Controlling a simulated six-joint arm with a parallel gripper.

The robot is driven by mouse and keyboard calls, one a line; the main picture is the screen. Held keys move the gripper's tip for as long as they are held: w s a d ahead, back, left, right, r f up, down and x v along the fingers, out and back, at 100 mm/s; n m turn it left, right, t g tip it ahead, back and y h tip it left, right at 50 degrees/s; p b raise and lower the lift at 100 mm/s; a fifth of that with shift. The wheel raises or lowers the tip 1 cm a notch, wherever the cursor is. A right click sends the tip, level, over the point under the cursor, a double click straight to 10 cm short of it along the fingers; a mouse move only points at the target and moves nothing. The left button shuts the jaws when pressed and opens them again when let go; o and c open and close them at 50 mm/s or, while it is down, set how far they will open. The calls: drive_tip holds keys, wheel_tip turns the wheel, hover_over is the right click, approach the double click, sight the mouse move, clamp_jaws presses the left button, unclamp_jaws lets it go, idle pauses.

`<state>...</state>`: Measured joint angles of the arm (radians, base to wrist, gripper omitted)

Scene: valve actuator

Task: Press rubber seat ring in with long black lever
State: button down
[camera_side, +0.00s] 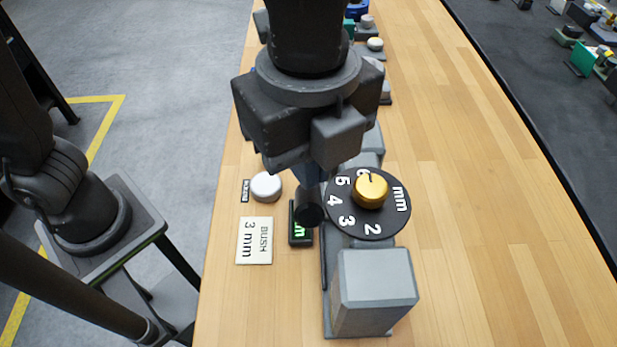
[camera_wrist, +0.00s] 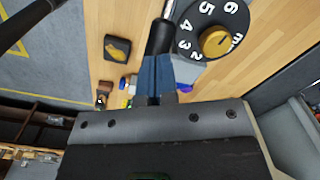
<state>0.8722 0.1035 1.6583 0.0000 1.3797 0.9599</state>
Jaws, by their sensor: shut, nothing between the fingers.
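The long black lever (camera_side: 309,207) shows in the side view as a dark rounded end beside the dial, left of it. In the wrist view the black lever (camera_wrist: 160,36) lies just beyond my fingertips, beside the dial. My gripper (camera_side: 312,184) points down over the lever, its blue fingers shut with nothing between them. In the wrist view my gripper (camera_wrist: 156,60) has its fingertips at or very near the lever; I cannot tell whether they touch. I cannot make out the rubber seat ring; my gripper and wrist hide part of the fixture.
A black numbered dial (camera_side: 346,222) with a gold knob (camera_side: 370,190) stands close right of my gripper. A grey block (camera_side: 375,285) is in front. A white button (camera_side: 266,186), a green display (camera_side: 300,224) and a "BUSH 3 mm" card (camera_side: 254,241) lie left. The table's right side is clear.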

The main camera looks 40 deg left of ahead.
idle(0.7)
drive_tip(key=shift+f, duration=0.55)
